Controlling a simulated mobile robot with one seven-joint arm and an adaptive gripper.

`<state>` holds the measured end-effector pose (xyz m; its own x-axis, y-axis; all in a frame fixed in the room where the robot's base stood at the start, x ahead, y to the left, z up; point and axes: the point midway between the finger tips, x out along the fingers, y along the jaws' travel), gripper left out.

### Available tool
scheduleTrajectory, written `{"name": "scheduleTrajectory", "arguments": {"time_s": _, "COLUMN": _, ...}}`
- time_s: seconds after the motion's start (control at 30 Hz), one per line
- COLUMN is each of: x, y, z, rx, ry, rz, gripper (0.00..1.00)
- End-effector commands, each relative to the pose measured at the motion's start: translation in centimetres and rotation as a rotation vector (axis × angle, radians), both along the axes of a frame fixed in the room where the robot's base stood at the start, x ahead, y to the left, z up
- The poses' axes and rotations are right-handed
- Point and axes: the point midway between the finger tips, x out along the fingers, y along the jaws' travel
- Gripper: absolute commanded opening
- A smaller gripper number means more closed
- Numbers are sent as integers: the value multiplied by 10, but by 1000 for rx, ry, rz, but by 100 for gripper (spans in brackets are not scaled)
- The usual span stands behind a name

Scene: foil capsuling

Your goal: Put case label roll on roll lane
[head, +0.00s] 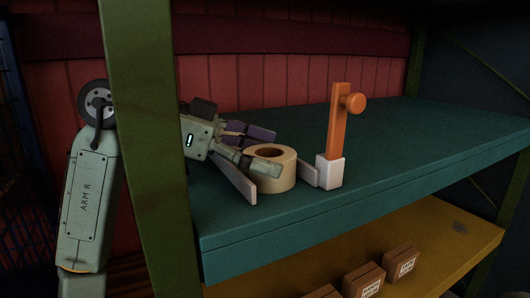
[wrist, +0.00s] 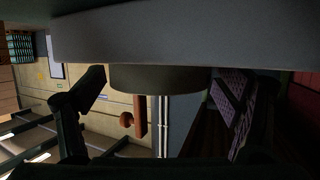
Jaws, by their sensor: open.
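The case label roll (head: 284,180) is a beige ring with a dark hole, lying flat on the teal shelf. Two pale low rails, which look like the roll lane (head: 237,182), stand at its left and right, with the roll between them. My gripper (head: 257,149) reaches in from the left and is open. Its near finger overlaps the roll's left edge in the head view, and its far finger is behind the roll; contact cannot be told. In the wrist view, a dark rounded form (wrist: 155,79), perhaps the roll, sits between the spread fingers under a grey band.
An orange post (head: 337,120) with a side knob and white base stands just right of the roll. A green upright (head: 150,150) crosses in front of my arm. The teal shelf (head: 420,135) is clear to the right. Small boxes (head: 401,263) sit on the yellow shelf below.

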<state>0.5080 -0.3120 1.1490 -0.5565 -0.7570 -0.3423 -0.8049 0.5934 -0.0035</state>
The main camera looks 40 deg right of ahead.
Motion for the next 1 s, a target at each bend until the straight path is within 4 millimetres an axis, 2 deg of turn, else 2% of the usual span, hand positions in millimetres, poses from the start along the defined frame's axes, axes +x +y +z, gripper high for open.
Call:
{"name": "scheduleTrajectory", "arguments": {"time_s": 0.17, "x": 4, "y": 5, "z": 5, "rx": -1, "ry": 1, "rz": 2, "gripper": 84}}
{"name": "scheduleTrajectory", "arguments": {"time_s": 0.5, "x": 42, "y": 58, "z": 29, "rx": -2, "ry": 0, "rz": 1, "gripper": 84}}
{"name": "scheduleTrajectory", "arguments": {"time_s": 0.7, "x": 60, "y": 82, "z": 41, "rx": -1, "ry": 1, "rz": 0, "gripper": 84}}
{"name": "scheduleTrajectory", "arguments": {"time_s": 1.0, "x": 67, "y": 91, "z": 45, "rx": 0, "ry": 0, "rz": -1, "gripper": 84}}
